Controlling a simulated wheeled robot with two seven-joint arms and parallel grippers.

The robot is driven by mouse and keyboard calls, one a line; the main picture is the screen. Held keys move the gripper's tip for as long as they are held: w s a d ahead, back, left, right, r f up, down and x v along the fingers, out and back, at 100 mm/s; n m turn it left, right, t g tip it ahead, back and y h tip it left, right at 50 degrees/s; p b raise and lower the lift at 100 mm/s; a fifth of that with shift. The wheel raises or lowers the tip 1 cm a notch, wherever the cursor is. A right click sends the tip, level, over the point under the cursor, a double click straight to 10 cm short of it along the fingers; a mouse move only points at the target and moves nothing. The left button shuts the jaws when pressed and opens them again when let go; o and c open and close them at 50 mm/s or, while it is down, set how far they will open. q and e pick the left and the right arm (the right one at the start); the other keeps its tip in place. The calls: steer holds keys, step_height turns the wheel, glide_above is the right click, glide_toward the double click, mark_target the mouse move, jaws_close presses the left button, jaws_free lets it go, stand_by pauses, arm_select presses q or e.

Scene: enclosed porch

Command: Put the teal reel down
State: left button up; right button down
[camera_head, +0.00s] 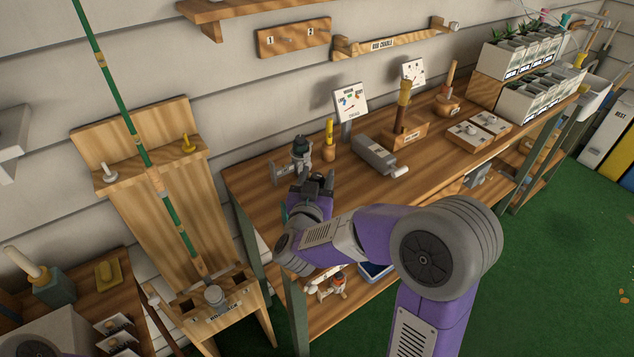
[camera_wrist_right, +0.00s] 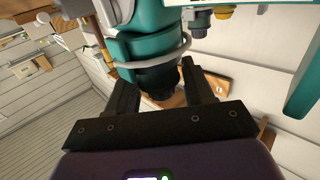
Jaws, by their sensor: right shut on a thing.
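The teal reel (camera_wrist_right: 150,48) fills the top middle of the right wrist view, with a pale wire bail around it and a dark knob at its lower end. My right gripper (camera_wrist_right: 160,88) is shut on this dark end, one black finger on each side. In the head view my right gripper (camera_head: 314,183) is over the front left part of the wooden workbench (camera_head: 245,185). A dark-topped grey-green piece shows just beyond it, probably part of the reel. I cannot tell whether the reel touches the bench. My left gripper is not in view.
A grey device with a handle (camera_head: 374,155), a dial sign (camera_head: 350,103) and a wooden block with an upright handle (camera_head: 402,133) stand farther right on the bench. A green rod (camera_head: 135,130) leans in a wooden rack at the left. Some bench top right of my gripper is bare.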

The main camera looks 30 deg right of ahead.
steer(key=shift+r, duration=0.2)
steer(key=shift+f, duration=0.1)
steer(key=shift+f, duration=0.15)
steer(key=shift+c, duration=2.2)
jaws_free()
